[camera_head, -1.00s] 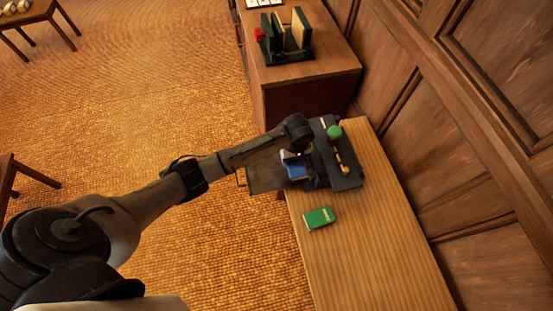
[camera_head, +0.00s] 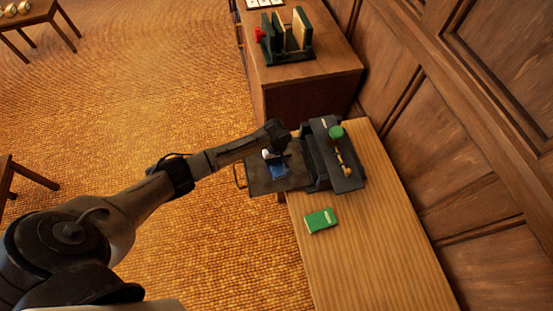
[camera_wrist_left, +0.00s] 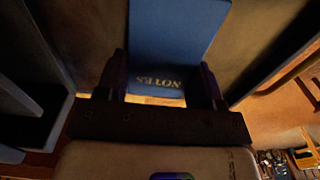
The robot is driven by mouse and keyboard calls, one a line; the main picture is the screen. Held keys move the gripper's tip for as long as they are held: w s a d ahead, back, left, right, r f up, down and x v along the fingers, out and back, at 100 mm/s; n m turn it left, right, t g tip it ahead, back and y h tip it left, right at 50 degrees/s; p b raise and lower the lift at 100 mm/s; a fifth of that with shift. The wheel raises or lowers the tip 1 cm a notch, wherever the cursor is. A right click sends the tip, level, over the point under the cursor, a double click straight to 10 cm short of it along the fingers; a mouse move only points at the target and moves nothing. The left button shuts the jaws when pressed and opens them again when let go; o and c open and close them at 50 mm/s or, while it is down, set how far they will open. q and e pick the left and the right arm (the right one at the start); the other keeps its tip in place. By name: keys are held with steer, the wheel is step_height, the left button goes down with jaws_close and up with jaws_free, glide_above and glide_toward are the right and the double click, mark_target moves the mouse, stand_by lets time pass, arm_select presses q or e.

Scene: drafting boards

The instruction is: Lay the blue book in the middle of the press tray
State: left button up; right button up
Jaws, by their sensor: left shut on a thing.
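The blue book (camera_head: 279,170) is gripped by my left gripper (camera_head: 272,158) over the press tray (camera_head: 258,186). The tray is a dark flat plate with a handle loop, sticking out to the left from the black press (camera_head: 334,160). In the left wrist view the blue cover (camera_wrist_left: 176,35), lettered NOTES, sits between the two fingers of the gripper (camera_wrist_left: 160,85). I cannot tell whether the book touches the tray. The gripper and wrist hide part of it. My right gripper is not in view.
A green book (camera_head: 320,220) lies on the wooden bench (camera_head: 360,260) in front of the press. Behind stands a cabinet (camera_head: 310,85) with a book rack (camera_head: 288,45). The wall panels border the bench's right side.

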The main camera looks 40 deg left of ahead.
arm_select(q)
steer(key=shift+f, duration=0.25)
steer(key=o, duration=1)
steer(key=shift+c, duration=0.2)
step_height(320, 180, up, 12)
steer(key=p, duration=0.2)
steer(key=shift+r+p, duration=0.2)
steer(key=shift+p, duration=0.1)
steer(key=s+d+f+m+t+h, duration=0.1)
steer(key=s+d+f+m, duration=0.1)
steer(key=s+d+m, duration=0.35)
steer(key=s+d+f+m+t, duration=0.1)
steer(key=s+d+f+m, duration=0.2)
steer(key=s+d, duration=0.5)
steer(key=s+a+r+m, duration=0.1)
steer(key=s+r+m, duration=0.1)
steer(key=s, duration=0.5)
steer(key=s+a+r+m+t, duration=0.1)
steer(key=s+r, duration=0.3)
steer(key=s, duration=0.4)
steer(key=shift+s+a+m+t+y, duration=0.2)
steer(key=shift+a+m+t+y, duration=0.15)
steer(key=shift+m, duration=0.5)
steer(key=shift+c, duration=0.2)
